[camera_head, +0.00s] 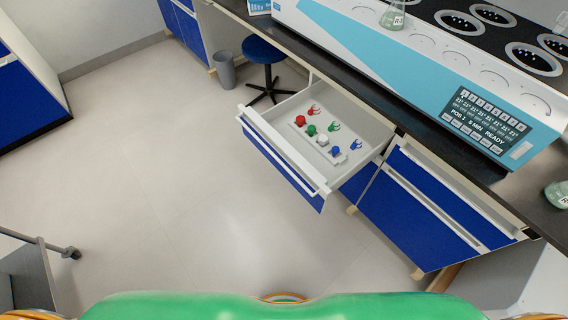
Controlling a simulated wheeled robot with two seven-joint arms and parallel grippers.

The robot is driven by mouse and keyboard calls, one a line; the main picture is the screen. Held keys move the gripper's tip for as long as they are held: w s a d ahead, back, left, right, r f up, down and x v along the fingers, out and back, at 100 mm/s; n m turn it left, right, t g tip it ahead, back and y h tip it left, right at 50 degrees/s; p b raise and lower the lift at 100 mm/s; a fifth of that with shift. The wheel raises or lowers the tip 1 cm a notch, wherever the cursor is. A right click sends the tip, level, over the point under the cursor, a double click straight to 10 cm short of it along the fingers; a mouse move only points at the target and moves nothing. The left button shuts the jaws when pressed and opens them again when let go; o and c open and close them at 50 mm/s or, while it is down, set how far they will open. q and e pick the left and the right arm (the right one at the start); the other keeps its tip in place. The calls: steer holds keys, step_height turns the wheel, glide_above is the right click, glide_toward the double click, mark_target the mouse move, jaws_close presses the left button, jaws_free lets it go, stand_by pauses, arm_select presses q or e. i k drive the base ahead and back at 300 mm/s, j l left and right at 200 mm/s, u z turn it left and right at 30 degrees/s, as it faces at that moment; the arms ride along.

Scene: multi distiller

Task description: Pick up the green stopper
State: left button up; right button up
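The green stopper (311,130) lies in an open drawer (364,153) under the bench, in the middle of the head view. A red stopper (300,120) lies just up and left of it, and a white stopper (322,139) just down and right. A blue stopper (336,151) is further right in the same row. Small red, green and blue clips lie beside the stoppers. Neither of my grippers shows in the head view.
The open drawer front (285,155) juts out over clear floor. A dark bench top (420,135) carries a large light-blue distiller (400,60) and flasks, one at the right edge (558,194). A blue stool (263,50) and a grey bin (224,70) stand behind the drawer.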

mark_target(311, 129)
steer(key=z, duration=2.15)
steer(key=u, duration=1.9)
steer(key=i+j+z, duration=0.35)
steer(key=j+z, duration=0.15)
steer(key=i+j+z, duration=0.2)
steer(key=j+z, duration=0.3)
steer(key=j, duration=0.2)
steer(key=j+z, duration=0.45)
steer(key=j, duration=0.25)
steer(key=j+z, duration=0.5)
steer(key=j, duration=0.3)
